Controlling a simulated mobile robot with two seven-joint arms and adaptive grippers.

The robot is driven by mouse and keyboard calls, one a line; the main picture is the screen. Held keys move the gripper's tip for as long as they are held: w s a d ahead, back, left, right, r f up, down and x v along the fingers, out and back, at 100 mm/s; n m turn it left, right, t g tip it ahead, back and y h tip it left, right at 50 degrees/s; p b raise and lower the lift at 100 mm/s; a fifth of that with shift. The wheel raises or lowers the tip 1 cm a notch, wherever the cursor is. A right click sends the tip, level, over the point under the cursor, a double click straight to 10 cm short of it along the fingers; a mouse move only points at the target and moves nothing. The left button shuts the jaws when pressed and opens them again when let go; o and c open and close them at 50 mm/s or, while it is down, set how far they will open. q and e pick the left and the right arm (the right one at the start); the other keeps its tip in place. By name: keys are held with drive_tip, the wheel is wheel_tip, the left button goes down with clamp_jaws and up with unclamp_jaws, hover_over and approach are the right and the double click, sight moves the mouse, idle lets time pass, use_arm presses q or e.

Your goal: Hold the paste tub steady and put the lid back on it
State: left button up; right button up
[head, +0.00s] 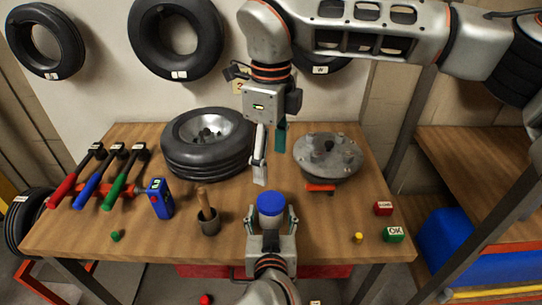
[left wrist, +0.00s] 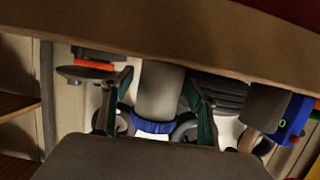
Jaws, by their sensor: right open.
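The pale paste tub (head: 269,221) stands upright near the front edge of the table. The blue lid (head: 271,199) sits on top of it and looks level; whether it is pressed fully down I cannot tell. In the left wrist view, which is upside down, the tub (left wrist: 160,88) is between my fingers, with the blue lid (left wrist: 154,127) at its lower end. My left gripper (head: 271,236) comes from the front and is shut on the tub's sides. My right gripper (head: 268,158) is open and empty, pointing down above and behind the tub.
A tyre (head: 207,150) and a grey hub disc (head: 328,158) lie behind. A yellow peg (head: 358,237) and red and green blocks (head: 393,234) are at right.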

use_arm(q)
drive_tip(key=shift+s, duration=0.1)
drive_tip(key=v, duration=1.2)
idle(0.4)
